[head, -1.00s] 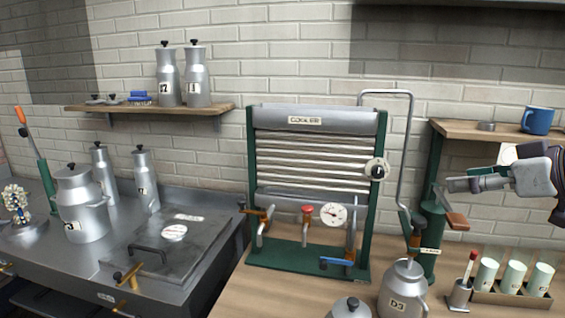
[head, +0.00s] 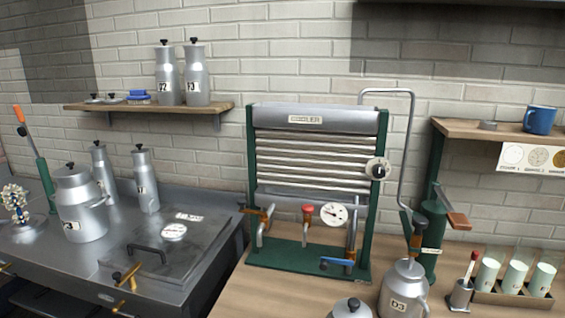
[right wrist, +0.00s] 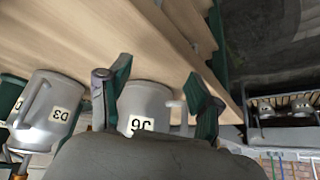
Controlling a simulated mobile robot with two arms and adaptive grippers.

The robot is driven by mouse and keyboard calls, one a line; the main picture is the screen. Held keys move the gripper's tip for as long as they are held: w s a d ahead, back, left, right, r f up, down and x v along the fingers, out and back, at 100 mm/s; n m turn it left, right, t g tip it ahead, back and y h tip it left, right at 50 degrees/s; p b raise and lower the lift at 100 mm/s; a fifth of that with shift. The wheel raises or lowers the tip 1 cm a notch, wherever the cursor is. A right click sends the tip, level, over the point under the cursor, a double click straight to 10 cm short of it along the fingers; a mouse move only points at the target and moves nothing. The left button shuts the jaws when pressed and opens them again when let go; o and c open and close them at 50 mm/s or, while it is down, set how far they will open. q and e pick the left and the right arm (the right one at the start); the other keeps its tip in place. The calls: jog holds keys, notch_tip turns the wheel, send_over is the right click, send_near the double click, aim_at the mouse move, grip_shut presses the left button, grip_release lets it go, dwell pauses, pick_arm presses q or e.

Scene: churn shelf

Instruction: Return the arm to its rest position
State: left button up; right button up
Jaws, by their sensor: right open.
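My right gripper (right wrist: 155,95) shows only in the right wrist view. Its two green-padded fingers are spread apart. A grey can labelled J6 (right wrist: 146,101) appears between and beyond the fingers; I cannot tell how far it is from them. A can labelled D3 (right wrist: 50,110) stands to its left. In the head view neither gripper shows. The D3 can (head: 403,290) stands at the front of the wooden counter, right of the cooler (head: 318,145).
A wooden counter (head: 280,295) carries the cooler, a rack of pale cups (head: 515,278) and a green pump (head: 432,235). A shelf at right holds a blue mug (head: 539,120). A wall shelf (head: 150,108) holds cans. A steel vat (head: 165,255) stands left.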

jog(key=s+f+m+g+h, duration=0.1)
jog(key=s+f, duration=0.2)
jog(key=s, duration=0.4)
jog(key=s+f+m+g+h, duration=0.1)
jog(key=s+f+g, duration=0.15)
jog(key=s, duration=0.45)
jog(key=s+f+b+x, duration=0.1)
jog(key=s+x, duration=0.2)
jog(key=x, duration=1)
jog(key=s+d+b+x, duration=0.1)
jog(key=s+x, duration=0.2)
jog(key=x, duration=1)
jog(key=s+d+f+g+b, duration=0.1)
jog(key=s+d+f+b, duration=0.1)
jog(key=s+f, duration=1.5)
notch_tip(320, 180, down, 4)
jog(key=shift+s+d+r, duration=0.15)
jog(key=shift+d+r, duration=0.1)
jog(key=shift+d, duration=0.25)
